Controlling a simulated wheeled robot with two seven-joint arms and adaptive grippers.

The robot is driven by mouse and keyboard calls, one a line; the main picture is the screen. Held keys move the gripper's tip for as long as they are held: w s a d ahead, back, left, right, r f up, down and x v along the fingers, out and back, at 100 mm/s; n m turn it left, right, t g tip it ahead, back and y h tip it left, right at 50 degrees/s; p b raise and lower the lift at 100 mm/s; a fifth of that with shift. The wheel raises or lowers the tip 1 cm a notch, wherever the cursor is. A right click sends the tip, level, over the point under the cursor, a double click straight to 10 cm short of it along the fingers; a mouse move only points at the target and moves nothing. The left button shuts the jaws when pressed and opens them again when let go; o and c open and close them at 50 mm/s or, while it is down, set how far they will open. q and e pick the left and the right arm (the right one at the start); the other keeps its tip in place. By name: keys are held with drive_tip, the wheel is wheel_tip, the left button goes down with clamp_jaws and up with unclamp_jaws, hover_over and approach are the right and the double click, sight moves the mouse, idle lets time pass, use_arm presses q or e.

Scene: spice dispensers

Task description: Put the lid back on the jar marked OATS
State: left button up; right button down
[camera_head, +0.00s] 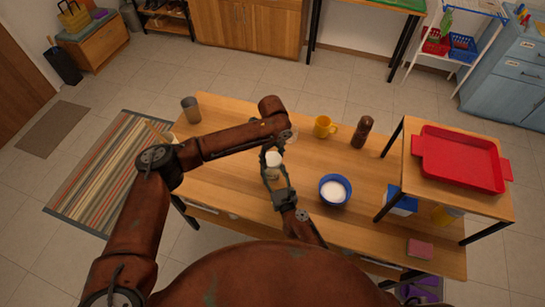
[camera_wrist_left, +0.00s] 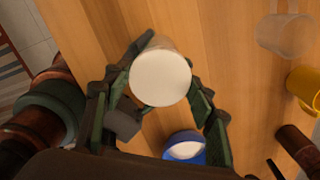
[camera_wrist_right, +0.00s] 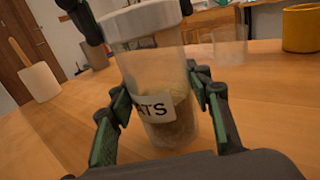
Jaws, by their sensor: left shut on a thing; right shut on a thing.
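The OATS jar (camera_wrist_right: 160,100) is clear, with a label reading "ATS" in view and beige contents low inside. It stands on the wooden table and also shows in the head view (camera_head: 272,173). My right gripper (camera_wrist_right: 160,108) is shut on the jar, one finger on each side. The white lid (camera_wrist_left: 160,78) is at the jar's mouth and looks level with it; I cannot tell whether it is fully seated. It shows in the right wrist view (camera_wrist_right: 143,21) too. My left gripper (camera_wrist_left: 168,72) is shut on the lid from above, fingers on either side.
A blue bowl (camera_head: 334,190) of white contents is right of the jar. A clear glass (camera_wrist_left: 285,35), yellow mug (camera_head: 323,126) and brown mill (camera_head: 362,132) stand behind. A raised stand with a red tray (camera_head: 460,160) is at the right.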

use_arm(q)
drive_tip(key=shift+m, duration=0.5)
drive_tip(key=o, duration=1.4)
wheel_tip(320, 180, up, 12)
use_arm(e)
drive_tip(key=c, duration=0.9)
unclamp_jaws()
drive_tip(key=shift+c, duration=0.2)
drive_tip(key=shift+s, duration=0.1)
